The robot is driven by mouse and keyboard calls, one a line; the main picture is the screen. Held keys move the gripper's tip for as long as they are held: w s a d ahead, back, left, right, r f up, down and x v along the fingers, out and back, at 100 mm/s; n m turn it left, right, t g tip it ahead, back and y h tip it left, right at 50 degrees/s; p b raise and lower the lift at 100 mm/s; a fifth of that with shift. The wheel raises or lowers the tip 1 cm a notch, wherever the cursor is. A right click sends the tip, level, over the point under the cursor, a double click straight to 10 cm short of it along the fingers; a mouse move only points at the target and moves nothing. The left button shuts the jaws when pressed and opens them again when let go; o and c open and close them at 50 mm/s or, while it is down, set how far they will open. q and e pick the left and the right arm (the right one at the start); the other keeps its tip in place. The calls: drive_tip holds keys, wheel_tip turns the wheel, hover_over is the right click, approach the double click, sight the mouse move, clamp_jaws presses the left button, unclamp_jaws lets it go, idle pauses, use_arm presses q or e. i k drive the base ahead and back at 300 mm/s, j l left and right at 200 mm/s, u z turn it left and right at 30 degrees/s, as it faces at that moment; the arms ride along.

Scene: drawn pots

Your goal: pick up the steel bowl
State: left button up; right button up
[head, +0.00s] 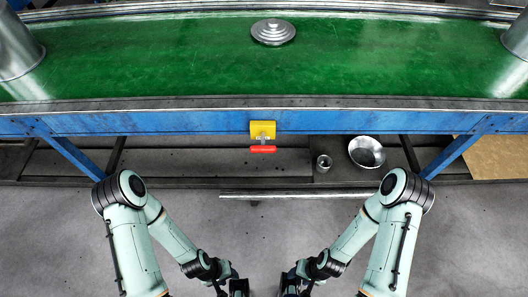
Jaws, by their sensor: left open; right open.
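A shiny steel bowl (366,152) sits low down, below the front edge of the green-topped bench, right of the middle. Its open side faces up towards me. My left gripper (238,289) is at the bottom edge, partly cut off, open and well apart from the bowl. My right gripper (291,289) is also at the bottom edge, partly cut off, open, nearer the bowl but still well away from it. I see nothing held in either gripper.
The green bench top (170,60) has a blue front rail (350,121) with a yellow box (263,128) and red handle (263,150). A stepped metal disc (273,32) lies on top. A small metal cup (323,162) stands left of the bowl. Large metal cylinders flank the bench top.

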sight(365, 153)
drive_tip(key=z, duration=1.25)
drive_tip(key=u, duration=0.7)
drive_tip(key=i+l+u, duration=0.1)
drive_tip(key=u, duration=0.25)
drive_tip(key=l+u, duration=0.3)
drive_tip(key=i+u, duration=0.1)
drive_tip(key=u, duration=0.25)
drive_tip(key=i+l, duration=0.1)
drive_tip(key=l, duration=0.4)
drive_tip(key=i+l, duration=0.1)
drive_tip(key=l, duration=0.4)
drive_tip(key=i+l, duration=0.1)
drive_tip(key=l, duration=0.45)
